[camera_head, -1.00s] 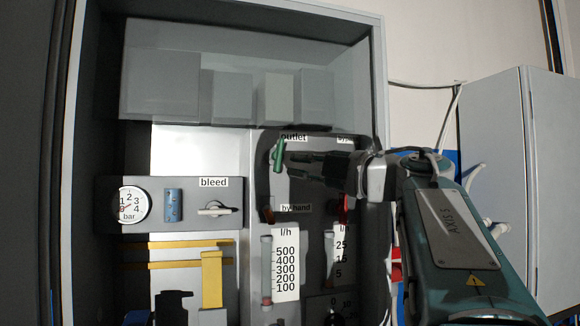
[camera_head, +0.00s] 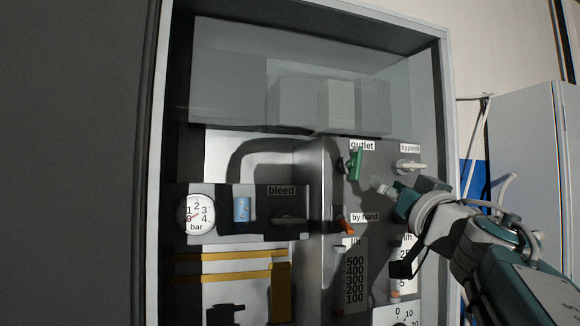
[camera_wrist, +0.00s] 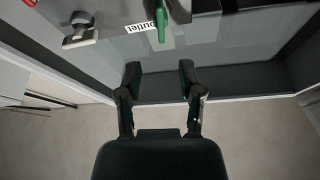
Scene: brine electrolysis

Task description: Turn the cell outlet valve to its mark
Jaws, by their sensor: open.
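The outlet valve has a green lever handle (camera_head: 356,164), close to upright in the head view, under the "outlet" label (camera_head: 362,145). Its mark cannot be made out. My gripper (camera_head: 384,189) is just to the lower right of the handle in that view. In the wrist view, the green handle (camera_wrist: 161,26) is at the top centre beside the "outlet" label (camera_wrist: 140,27). There my gripper (camera_wrist: 160,72) shows two dark fingers spread apart with nothing between them. The handle lies beyond the fingertips, apart from them.
A pale bypass handle (camera_head: 410,166) is right of the outlet valve; it also shows in the wrist view (camera_wrist: 79,36). An orange "by hand" handle (camera_head: 346,226) is below. The bleed handle (camera_head: 289,220) and pressure gauge (camera_head: 196,214) are at left. The cabinet frame (camera_head: 446,70) borders the panel.

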